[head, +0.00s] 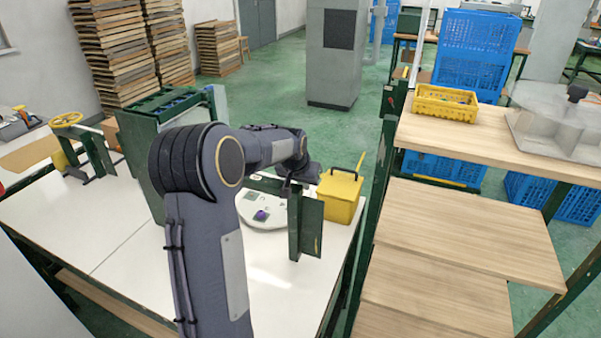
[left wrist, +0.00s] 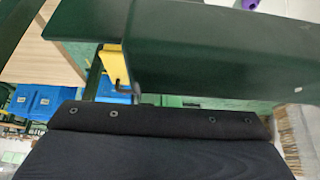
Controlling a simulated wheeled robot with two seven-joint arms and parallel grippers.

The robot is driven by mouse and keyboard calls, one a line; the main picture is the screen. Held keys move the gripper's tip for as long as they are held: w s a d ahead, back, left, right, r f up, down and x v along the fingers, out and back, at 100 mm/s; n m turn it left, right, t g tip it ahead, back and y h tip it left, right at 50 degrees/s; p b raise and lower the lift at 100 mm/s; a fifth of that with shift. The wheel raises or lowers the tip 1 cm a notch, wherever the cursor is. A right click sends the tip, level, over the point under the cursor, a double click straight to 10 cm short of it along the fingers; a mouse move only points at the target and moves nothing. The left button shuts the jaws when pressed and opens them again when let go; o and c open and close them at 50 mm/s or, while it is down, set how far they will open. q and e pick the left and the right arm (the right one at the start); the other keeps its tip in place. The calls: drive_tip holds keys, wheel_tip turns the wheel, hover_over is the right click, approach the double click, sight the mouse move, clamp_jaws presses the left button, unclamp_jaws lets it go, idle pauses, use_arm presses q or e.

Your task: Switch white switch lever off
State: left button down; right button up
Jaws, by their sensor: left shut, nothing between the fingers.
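I cannot make out a white switch lever in either view. My left gripper (head: 298,180) is shut and empty, small and dark at the end of my left arm. It is over the white table, near a green upright panel (head: 312,228) and to the left of a yellow box (head: 340,198) with a dark bar on top. In the left wrist view, a dark green panel (left wrist: 220,65) fills much of the upper part, with a yellow piece (left wrist: 112,66) beside it. My right gripper is out of view.
A round white plate (head: 265,221) with a purple piece lies on the white table (head: 110,225). A green machine frame (head: 145,160) stands behind my arm. A wooden shelf unit (head: 465,225) is at right, with a yellow crate (head: 445,103) on top. The front left of the table is clear.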

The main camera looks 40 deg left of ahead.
use_arm(q)
drive_tip(key=shift+x, duration=0.95)
drive_tip(key=shift+r, duration=0.1)
